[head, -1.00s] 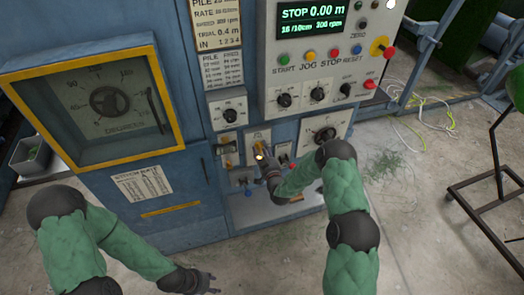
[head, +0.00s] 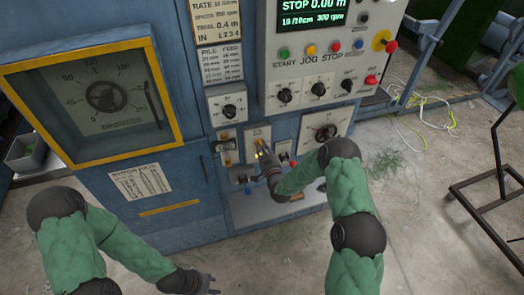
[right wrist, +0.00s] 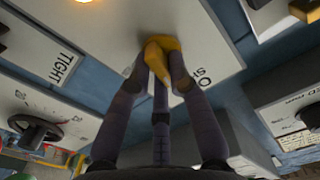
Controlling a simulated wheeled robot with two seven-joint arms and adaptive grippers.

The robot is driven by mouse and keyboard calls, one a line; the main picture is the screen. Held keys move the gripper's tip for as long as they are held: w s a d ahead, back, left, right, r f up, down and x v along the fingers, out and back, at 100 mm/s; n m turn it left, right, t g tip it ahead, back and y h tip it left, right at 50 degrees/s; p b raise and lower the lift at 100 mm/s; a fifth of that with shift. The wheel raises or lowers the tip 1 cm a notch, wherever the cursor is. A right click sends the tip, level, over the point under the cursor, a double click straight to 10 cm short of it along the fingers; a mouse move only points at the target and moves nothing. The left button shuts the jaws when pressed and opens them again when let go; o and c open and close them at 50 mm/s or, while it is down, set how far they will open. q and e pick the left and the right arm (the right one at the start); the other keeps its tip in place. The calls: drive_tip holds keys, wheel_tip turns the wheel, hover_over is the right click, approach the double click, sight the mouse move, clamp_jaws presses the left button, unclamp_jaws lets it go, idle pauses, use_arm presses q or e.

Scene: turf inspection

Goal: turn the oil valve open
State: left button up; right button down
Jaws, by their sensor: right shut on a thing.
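A small yellow valve handle (head: 258,146) sits on a white plate (head: 252,131) low on the blue machine front. My right gripper (head: 262,157) is at this handle. In the right wrist view its fingers (right wrist: 160,85) are shut around the yellow handle (right wrist: 163,48), whose broad end shows against the plate. The fingers hide part of the plate's lettering, and I cannot read the valve's name. My left gripper (head: 211,284) hangs low in front of the machine, empty, with its fingers spread apart.
A control panel (head: 322,62) with buttons and knobs is above the handle. Other small controls flank it: a yellow one (head: 226,158) to the left and a dial (head: 325,134) to the right. A gauge box (head: 177,95) stands further left. Bare floor (head: 430,200) lies to the right.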

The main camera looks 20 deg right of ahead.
drive_tip(key=shift+f+m+b, duration=0.15)
drive_tip(key=shift+m+b, duration=2.2)
drive_tip(key=shift+m, duration=0.2)
drive_tip(key=shift+f+m+b, duration=0.15)
drive_tip(key=shift+m+b, duration=2.2)
drive_tip(key=shift+m, duration=0.25)
drive_tip(key=shift+f+m+b, duration=0.15)
drive_tip(key=shift+m+b, duration=2.2)
drive_tip(key=shift+m, duration=0.2)
drive_tip(key=c, duration=1.1)
unclamp_jaws()
drive_tip(key=shift+c, duration=0.2)
